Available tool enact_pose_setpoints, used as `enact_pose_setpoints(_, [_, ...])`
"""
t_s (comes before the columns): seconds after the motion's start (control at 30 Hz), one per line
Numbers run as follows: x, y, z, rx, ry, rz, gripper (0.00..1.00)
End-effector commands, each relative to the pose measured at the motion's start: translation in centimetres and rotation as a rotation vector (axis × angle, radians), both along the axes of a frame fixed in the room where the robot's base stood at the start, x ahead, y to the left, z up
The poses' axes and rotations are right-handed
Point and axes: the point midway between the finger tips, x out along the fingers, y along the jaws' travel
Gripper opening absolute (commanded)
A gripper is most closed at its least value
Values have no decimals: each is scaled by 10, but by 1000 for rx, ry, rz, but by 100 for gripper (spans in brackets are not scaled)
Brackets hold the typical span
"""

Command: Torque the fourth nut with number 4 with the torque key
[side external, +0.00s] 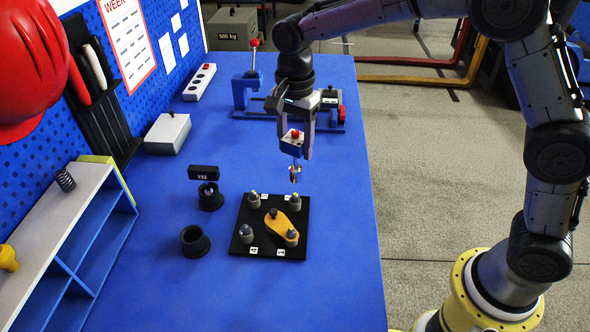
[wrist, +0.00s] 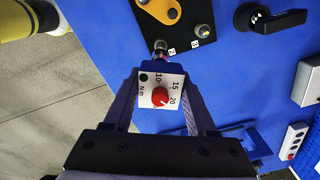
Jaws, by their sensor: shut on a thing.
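My gripper (side external: 294,146) is shut on the torque key (side external: 293,138), a blue block with a white dial face and a red knob. The key's shaft points down, and its tip is above the far right nut (side external: 294,199) of the black plate (side external: 240,246), apparently with a small gap. Other nuts stand at far left (side external: 253,199), near left (side external: 246,232) and near right (side external: 291,237). In the wrist view the dial (wrist: 150,84) shows between the fingers, with part of the plate beyond.
An orange lever piece (side external: 277,222) lies on the plate by the near right nut. A blue stand (side external: 244,92) is behind. The table right of the plate is clear.

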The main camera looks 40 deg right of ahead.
Motion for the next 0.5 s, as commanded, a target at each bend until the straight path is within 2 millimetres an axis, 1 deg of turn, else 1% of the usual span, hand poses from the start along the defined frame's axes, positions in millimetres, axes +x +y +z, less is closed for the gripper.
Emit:
enact_pose_setpoints(0.1, [3,1,7,1,-2,143,0])
enact_pose_setpoints(0.17, [7,9,10,2,-5,254,0])
enact_pose_setpoints(0.27, [12,28,16,3,-6,465,0])
enact_pose_setpoints(0.37, [15,58,19,4,-8,686,0])
enact_pose_setpoints(0.4, [15,70,21,4,-9,771,0])
enact_pose_setpoints(0.5, [12,104,21,3,-11,934,0])
